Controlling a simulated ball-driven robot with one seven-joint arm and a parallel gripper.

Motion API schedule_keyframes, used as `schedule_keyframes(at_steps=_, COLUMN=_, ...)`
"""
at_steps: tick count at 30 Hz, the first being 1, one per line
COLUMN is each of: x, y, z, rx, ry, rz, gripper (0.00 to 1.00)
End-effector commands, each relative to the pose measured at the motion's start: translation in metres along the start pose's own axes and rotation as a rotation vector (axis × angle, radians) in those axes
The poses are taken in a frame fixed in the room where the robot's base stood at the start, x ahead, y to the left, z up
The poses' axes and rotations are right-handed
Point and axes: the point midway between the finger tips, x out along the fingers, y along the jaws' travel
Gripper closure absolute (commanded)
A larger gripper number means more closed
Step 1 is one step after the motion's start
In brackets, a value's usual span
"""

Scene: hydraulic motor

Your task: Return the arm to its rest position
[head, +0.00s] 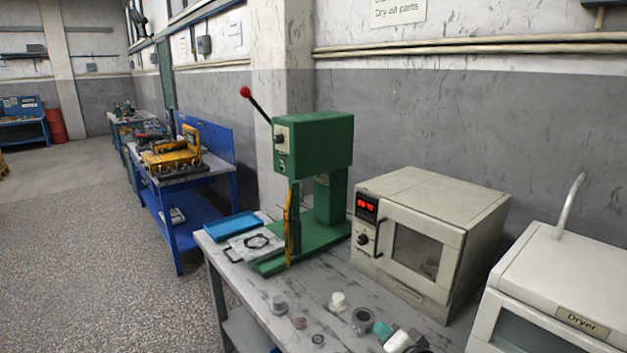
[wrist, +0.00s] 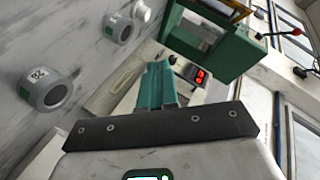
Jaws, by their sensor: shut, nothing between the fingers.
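My gripper (head: 381,329) shows at the bottom of the head view, low over the front part of the workbench (head: 238,300). Its teal fingers point left, and part of my white and dark wrist shows behind them. In the wrist view the teal fingers of my gripper (wrist: 157,68) are together with nothing between them. The rest of my arm is below the head picture and hidden.
A grey cylindrical part (head: 362,320) lies close beside my gripper; several smaller parts lie further left. A green press (head: 310,145) stands behind, with an oven (head: 430,235) and a dryer (head: 560,290) to the right. Open floor (head: 80,240) lies left.

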Motion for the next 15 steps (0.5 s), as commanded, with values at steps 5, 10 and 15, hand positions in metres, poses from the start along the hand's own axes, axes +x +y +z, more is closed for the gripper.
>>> schedule_keyframes(at_steps=5, x=-0.083, y=0.078, z=0.026, rx=-0.289, ry=-0.126, rz=0.211, gripper=1.0)
schedule_keyframes(at_steps=10, x=-0.171, y=0.128, z=0.056, rx=-0.515, ry=-0.29, rz=0.38, gripper=1.0)
schedule_keyframes(at_steps=15, x=-0.242, y=0.152, z=0.079, rx=-0.645, ry=-0.432, rz=0.484, gripper=1.0)
